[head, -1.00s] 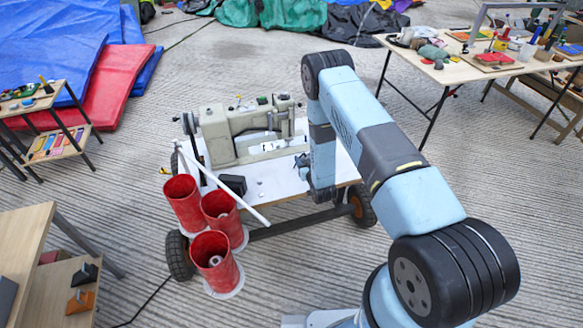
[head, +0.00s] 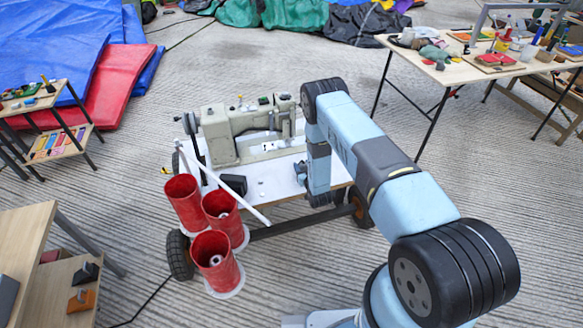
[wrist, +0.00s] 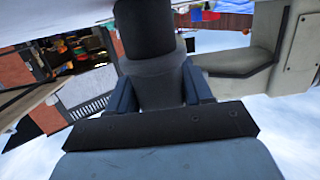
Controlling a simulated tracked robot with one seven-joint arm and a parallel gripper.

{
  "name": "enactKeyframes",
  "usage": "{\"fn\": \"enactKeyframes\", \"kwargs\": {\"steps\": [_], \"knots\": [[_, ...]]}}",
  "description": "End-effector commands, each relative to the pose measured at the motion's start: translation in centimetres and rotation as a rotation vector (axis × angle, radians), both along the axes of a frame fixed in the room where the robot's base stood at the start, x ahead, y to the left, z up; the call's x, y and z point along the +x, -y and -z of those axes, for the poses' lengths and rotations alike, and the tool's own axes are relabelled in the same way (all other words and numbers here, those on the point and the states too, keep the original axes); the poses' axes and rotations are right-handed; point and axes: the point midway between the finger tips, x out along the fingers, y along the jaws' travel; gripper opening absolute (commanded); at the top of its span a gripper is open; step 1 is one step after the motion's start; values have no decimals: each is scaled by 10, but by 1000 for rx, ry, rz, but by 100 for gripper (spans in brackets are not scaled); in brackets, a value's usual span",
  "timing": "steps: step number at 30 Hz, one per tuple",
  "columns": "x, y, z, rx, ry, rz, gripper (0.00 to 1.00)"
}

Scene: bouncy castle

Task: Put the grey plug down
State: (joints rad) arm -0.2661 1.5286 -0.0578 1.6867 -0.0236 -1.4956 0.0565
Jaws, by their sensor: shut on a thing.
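My gripper (wrist: 160,90) is shut on the grey plug (wrist: 155,82), a dark grey, round body with a black upper part, in the wrist view. The plug stands between the two dark blue fingers. In the head view my gripper (head: 301,171) shows only in part beside my forearm, over the right side of the white-topped cart (head: 272,186). I cannot make out the plug there, nor tell whether it touches the cart top.
A beige sewing machine (head: 240,133) stands on the cart behind my gripper, and it is close by in the wrist view (wrist: 285,60). A black box (head: 233,184) lies on the cart. Red tubes (head: 211,254) and a white rod (head: 232,193) are at its front left.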

Motion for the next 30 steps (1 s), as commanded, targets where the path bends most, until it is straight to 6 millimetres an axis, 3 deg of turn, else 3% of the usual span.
{"fn": "enactKeyframes", "kwargs": {"steps": [4,5,12,23,30], "knots": [[0,0,2,0,0,0,16],[0,0,1,0,0,0,53],[0,0,1,0,0,0,76],[-5,1,-1,0,0,0,76],[-42,12,-6,-1,-3,0,76]]}}
